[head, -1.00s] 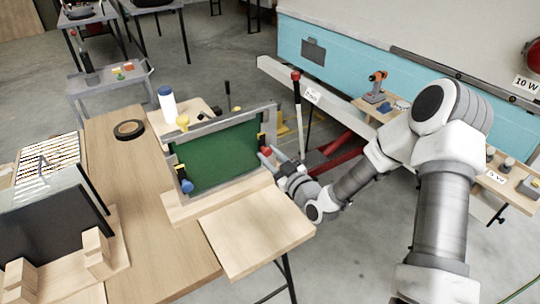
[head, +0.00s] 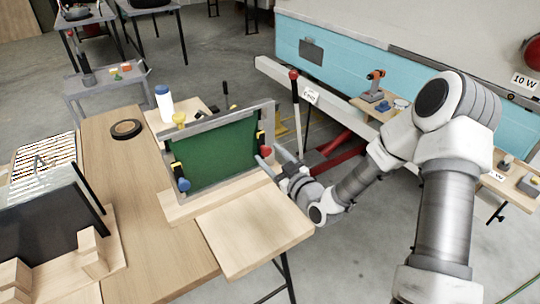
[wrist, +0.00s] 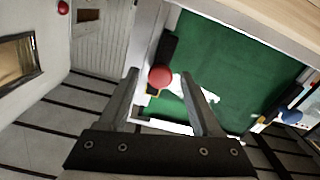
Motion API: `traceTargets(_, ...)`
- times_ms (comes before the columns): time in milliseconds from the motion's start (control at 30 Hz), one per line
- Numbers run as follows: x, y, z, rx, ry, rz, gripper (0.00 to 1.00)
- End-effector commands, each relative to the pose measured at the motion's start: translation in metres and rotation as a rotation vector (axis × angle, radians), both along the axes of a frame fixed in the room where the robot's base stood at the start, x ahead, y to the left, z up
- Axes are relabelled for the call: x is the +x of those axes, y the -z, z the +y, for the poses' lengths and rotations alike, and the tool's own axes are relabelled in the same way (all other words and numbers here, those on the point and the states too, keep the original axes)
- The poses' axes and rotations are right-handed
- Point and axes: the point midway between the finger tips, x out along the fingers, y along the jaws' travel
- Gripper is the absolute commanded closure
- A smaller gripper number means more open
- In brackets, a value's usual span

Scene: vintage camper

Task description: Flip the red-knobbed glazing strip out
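A grey frame (head: 222,118) holding a green panel (head: 222,152) stands upright on a wooden block on the bench. The red knob (wrist: 160,77) sits on the black, yellow-marked glazing strip (wrist: 166,55) at one side of the green panel (wrist: 225,65) in the wrist view. My gripper (wrist: 160,73) is open, with its fingers on either side of the red knob in that picture; contact cannot be told. A blue knob (head: 184,185) marks the strip at the left side.
A white bottle (head: 164,105) and a black tape roll (head: 126,129) are behind and left. The wooden board (head: 255,232) in front is clear.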

Motion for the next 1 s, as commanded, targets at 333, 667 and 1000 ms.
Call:
traceTargets(333, -0.001, -0.001, -0.001, 0.001, -0.001, -0.003, 0.31)
traceTargets(667, -0.049, 0.000, -0.034, 0.001, 0.002, 0.000, 0.31)
traceTargets(1000, -0.120, -0.001, -0.082, 0.002, 0.005, 0.001, 0.31)
